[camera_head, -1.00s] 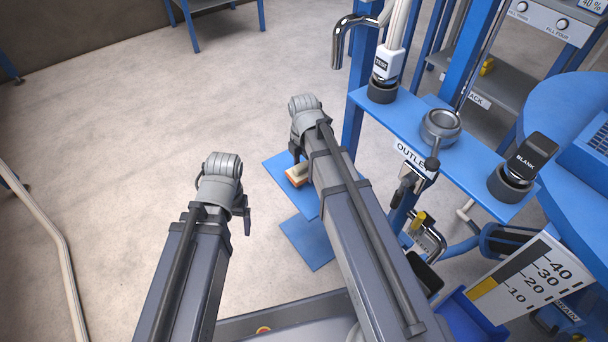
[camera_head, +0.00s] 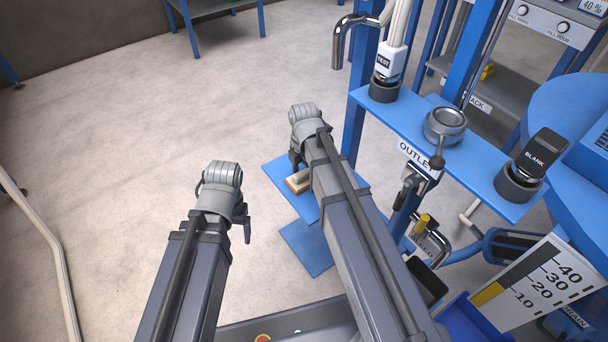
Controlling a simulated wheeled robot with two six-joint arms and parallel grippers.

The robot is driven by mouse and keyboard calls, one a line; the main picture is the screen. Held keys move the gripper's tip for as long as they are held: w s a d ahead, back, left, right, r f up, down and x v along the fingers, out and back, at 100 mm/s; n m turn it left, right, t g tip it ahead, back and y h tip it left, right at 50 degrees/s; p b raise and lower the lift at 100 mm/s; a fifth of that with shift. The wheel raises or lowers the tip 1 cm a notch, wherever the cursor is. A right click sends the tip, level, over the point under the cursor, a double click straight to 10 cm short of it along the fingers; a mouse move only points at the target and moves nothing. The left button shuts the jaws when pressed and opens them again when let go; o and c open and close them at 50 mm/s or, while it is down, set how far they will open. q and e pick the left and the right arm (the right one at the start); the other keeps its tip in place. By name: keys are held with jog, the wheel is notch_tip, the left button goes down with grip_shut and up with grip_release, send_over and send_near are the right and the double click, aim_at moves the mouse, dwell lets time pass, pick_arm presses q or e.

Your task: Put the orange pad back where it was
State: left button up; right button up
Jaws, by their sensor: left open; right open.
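An orange pad with a pale top (camera_head: 298,181) lies on a small low blue stand (camera_head: 277,174). My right arm hides part of the pad and of the stand. My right gripper (camera_head: 295,160) is open, pointing down just above or beside the pad; whether it touches the pad I cannot tell. My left gripper (camera_head: 246,229) is open and empty, over the floor to the left of the stand.
A level chart (camera_head: 520,285) stands lower right. The floor at left is open, with a pale rail (camera_head: 50,235).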

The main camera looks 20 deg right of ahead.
aim_at(304, 172)
jog(key=shift+r, duration=0.15)
notch_tip(304, 172, up, 12)
jog(key=p, duration=1.2)
